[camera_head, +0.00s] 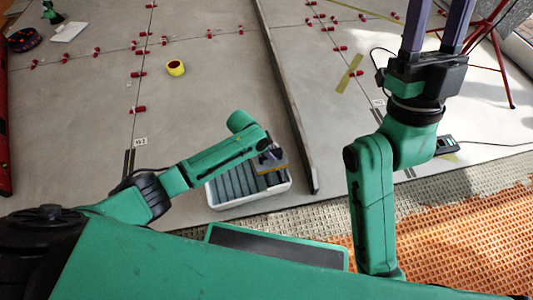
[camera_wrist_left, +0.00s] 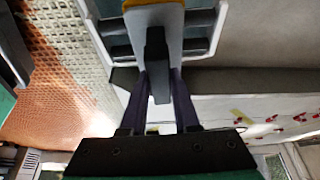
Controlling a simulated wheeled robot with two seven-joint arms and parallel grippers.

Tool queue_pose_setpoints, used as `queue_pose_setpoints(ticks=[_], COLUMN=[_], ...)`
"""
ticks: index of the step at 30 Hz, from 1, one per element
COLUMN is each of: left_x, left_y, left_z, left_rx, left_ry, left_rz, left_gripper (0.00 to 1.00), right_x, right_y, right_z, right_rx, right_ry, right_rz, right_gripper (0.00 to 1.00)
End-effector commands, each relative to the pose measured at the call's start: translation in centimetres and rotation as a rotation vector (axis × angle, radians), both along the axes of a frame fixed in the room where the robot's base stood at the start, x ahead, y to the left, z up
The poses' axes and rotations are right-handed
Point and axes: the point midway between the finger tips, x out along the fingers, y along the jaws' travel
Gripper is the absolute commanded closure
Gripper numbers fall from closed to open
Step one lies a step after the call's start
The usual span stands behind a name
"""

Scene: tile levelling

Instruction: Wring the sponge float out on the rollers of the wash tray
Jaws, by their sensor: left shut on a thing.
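The wash tray (camera_head: 222,204) is a white tub with dark ribbed rollers (camera_head: 232,184), on the floor in the middle of the head view. My left gripper (camera_head: 268,154) is shut on the handle of the sponge float (camera_head: 272,167), over the right part of the tray. The float has a grey plate and a yellow-orange sponge. In the left wrist view the dark handle (camera_wrist_left: 158,62) is between the two fingers, and the sponge (camera_wrist_left: 150,4) is cut off at the top edge. I cannot tell whether the sponge touches the rollers. My right gripper (camera_head: 437,22) is open and empty, fingertips cut off.
A long dark straightedge (camera_head: 285,95) lies across the tiles just right of the tray. Yellow tape (camera_head: 175,68) and several red levelling clips (camera_head: 138,109) are on the tiles further back. Orange matting (camera_head: 445,225) covers the floor at right. A red tripod stands at far right.

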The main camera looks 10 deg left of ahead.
Motion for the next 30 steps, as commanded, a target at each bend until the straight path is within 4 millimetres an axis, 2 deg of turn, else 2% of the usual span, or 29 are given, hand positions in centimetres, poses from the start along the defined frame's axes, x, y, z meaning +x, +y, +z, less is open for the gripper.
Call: queue_pose_setpoints(ticks=[18, 30], left_x=[1.4, 0.4], left_y=[-2.8, -1.0], left_z=[-0.1, -0.1], left_rx=[0.000, 0.000], left_ry=[0.002, 0.003], left_rz=[-0.002, -0.001], left_gripper=[1.00, 1.00], right_x=[0.0, 0.0], right_y=[0.0, 0.0], right_z=[-1.2, 0.7], right_rx=[0.000, 0.000], right_ry=[0.000, 0.000], right_rz=[0.000, 0.000], right_gripper=[0.50, 0.50])
